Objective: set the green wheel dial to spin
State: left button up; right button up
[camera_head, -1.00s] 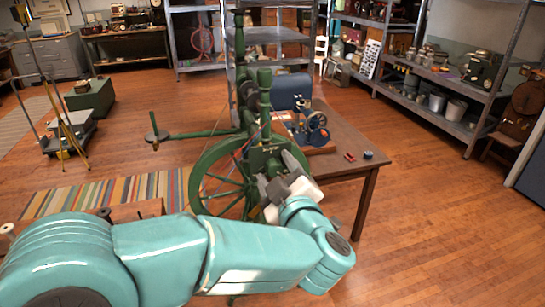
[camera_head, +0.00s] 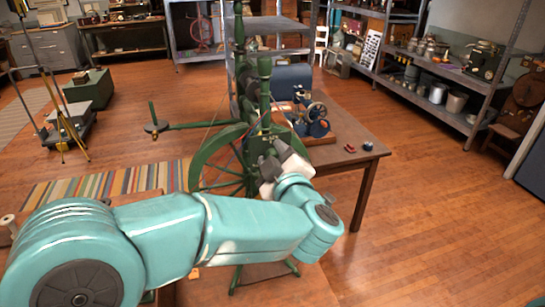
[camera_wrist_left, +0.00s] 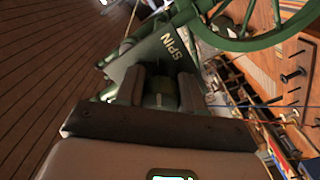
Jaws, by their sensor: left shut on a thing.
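The green spinning wheel (camera_head: 203,157) stands in the middle of the head view, with a spoked wheel and upright posts. My left gripper (camera_head: 272,167) is at the front of its post, below the upper fittings. In the left wrist view, my left gripper (camera_wrist_left: 160,90) is shut on a small green dial (camera_wrist_left: 159,99). A green plate (camera_wrist_left: 150,58) behind it carries the word SPIN (camera_wrist_left: 173,47), which reads tilted. The fingers hide the dial's sides, so I cannot tell its exact setting. My right gripper is not in view.
A wooden table (camera_head: 345,158) with a dark blue machine (camera_head: 313,120) and small red and dark items stands just behind and to the right. A striped rug (camera_head: 95,190) lies at the left. Open wooden floor lies at the right.

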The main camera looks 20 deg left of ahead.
pick_arm(q)
jog(key=o, duration=1)
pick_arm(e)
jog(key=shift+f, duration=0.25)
pick_arm(q)
jog(key=shift+s+d+f, duration=0.1)
jog(key=shift+s+d, duration=0.15)
jog(key=shift+s, duration=0.05)
jog(key=b+v, duration=0.3)
jog(key=v, duration=1.2)
jog(key=shift+s+d+b, duration=0.2)
jog(key=shift+s+b, duration=0.05)
jog(key=shift+b, duration=0.05)
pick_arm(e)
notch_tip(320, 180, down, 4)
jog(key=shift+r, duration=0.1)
